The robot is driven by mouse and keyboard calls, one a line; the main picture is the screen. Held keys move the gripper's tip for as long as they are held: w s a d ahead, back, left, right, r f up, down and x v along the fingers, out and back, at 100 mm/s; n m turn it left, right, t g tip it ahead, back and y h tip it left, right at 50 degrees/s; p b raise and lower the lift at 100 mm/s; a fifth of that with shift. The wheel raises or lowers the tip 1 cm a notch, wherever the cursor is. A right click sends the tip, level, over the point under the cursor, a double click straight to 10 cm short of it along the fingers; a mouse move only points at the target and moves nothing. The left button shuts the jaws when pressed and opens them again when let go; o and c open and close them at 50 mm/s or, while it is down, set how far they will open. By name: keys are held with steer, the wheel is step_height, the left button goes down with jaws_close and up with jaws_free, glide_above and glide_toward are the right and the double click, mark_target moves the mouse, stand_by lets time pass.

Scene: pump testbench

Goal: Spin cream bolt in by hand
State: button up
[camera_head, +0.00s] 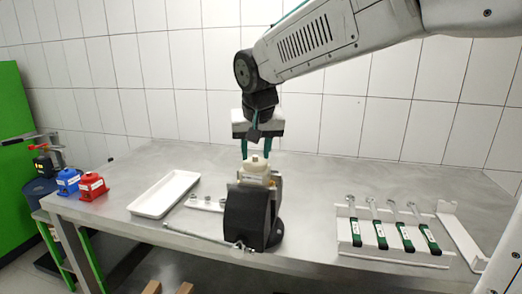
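The cream pump (254,177) sits on top of a black stand (246,215) near the middle of the bench. A small cream top piece (256,160) rises from it. No separate cream bolt can be made out at this size. My gripper (256,155) points straight down over the pump. Its two teal fingers are apart, one on each side above the top piece. I see nothing clearly held between them. Whether the fingertips touch the pump is too small to tell.
A long metal wrench (200,237) lies in front of the stand. Left are a white tray (165,194), a small white holder (205,204), a red pump (92,186) and a blue pump (67,182). Right is a white rack (392,252) with several green-handled tools. Bench between stand and rack is clear.

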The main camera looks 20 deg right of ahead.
steer(key=v, duration=0.7)
steer(key=shift+r, duration=0.25)
steer(key=shift+s, duration=0.15)
steer(key=s+d+f+n+g, duration=0.1)
steer(key=s+f, duration=0.4)
steer(key=s, duration=0.3)
steer(key=s+d+f+g, duration=0.1)
steer(key=s+d+f, duration=0.1)
steer(key=s+f, duration=0.3)
steer(key=s+d+f+n+y, duration=0.1)
steer(key=s+f, duration=0.3)
steer(key=s, duration=0.9)
steer(key=shift+s+d+f+n+g, duration=0.3)
steer(key=shift+d+f+g, duration=0.1)
steer(key=shift+d, duration=0.2)
